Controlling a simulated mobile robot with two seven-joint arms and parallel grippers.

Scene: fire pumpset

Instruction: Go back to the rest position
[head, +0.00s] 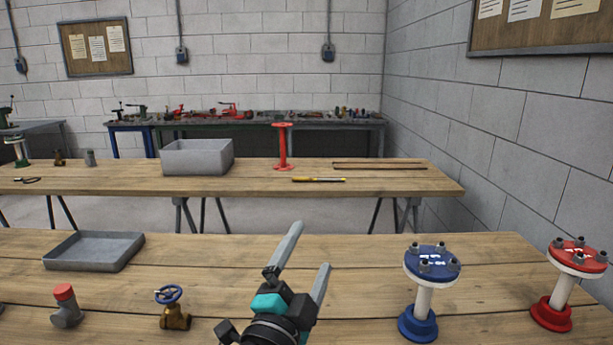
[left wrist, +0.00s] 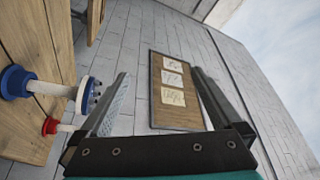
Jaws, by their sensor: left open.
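My left gripper (head: 308,255) is raised above the near wooden table (head: 210,262), with its two fingers apart and nothing between them. In the left wrist view its open fingers (left wrist: 160,85) frame a notice board (left wrist: 176,100) on the wall. A blue-flanged pipe piece (head: 425,295) stands upright on the near table to the right of the gripper. A red-flanged pipe piece (head: 564,285) stands farther right. Both show at the left in the left wrist view, the blue one (left wrist: 40,87) above the red one (left wrist: 62,128). My right gripper is not in view.
A shallow grey tray (head: 93,252), a grey fitting with a red cap (head: 66,308) and a brass valve (head: 172,308) lie left on the near table. The far table holds a grey bin (head: 197,158), red stand (head: 283,148) and yellow tool (head: 318,180).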

